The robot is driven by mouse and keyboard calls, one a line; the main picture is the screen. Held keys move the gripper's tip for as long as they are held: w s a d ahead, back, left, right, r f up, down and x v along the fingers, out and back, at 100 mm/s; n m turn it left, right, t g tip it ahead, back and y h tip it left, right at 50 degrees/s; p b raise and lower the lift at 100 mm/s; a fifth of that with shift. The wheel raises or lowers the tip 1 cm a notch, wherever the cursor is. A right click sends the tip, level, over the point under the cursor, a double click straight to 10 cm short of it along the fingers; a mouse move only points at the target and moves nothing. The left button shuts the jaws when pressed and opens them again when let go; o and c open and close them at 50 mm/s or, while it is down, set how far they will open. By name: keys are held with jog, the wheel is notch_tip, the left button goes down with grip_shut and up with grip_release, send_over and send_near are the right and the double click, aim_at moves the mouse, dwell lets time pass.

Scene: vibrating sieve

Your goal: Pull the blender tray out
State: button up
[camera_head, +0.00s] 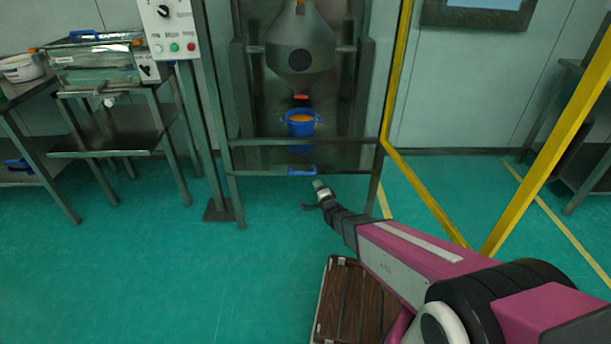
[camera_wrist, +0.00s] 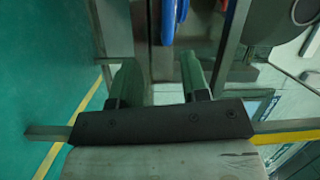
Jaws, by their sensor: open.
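The blender tray is the dark shelf (camera_head: 262,158) low in the blender frame, with a blue handle (camera_head: 302,171) at its front edge. A blue pot (camera_head: 301,124) with orange contents stands above it, under the grey blender vessel (camera_head: 300,45). My gripper (camera_head: 318,185) is just below and slightly right of the handle in the head view. In the wrist view my gripper (camera_wrist: 157,72) is open and empty, its two fingers apart. The blue handle (camera_wrist: 168,22) shows ahead of the gap between them, apparently not touched.
The frame's legs and a yellow post (camera_head: 395,75) flank the blender. A control box (camera_head: 168,28) with buttons is on the left. Metal tables (camera_head: 112,143) stand at left. A wooden-topped platform (camera_head: 350,300) is in front. Green floor is open at lower left.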

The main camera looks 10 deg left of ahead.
aim_at(302, 173)
jog(key=w+a, duration=0.2)
jog(key=a, duration=0.1)
jog(key=w+a+r+y, duration=0.1)
jog(key=w+a, duration=0.1)
jog(key=a, duration=0.1)
jog(key=w+a+y, duration=0.1)
jog(key=w+a, duration=0.1)
jog(key=a, duration=0.1)
jog(key=shift+w+r+m+t, duration=0.15)
jog(key=shift+w+m+t, duration=0.15)
jog(key=shift+w, duration=0.05)
jog(key=shift+c, duration=0.2)
grip_shut()
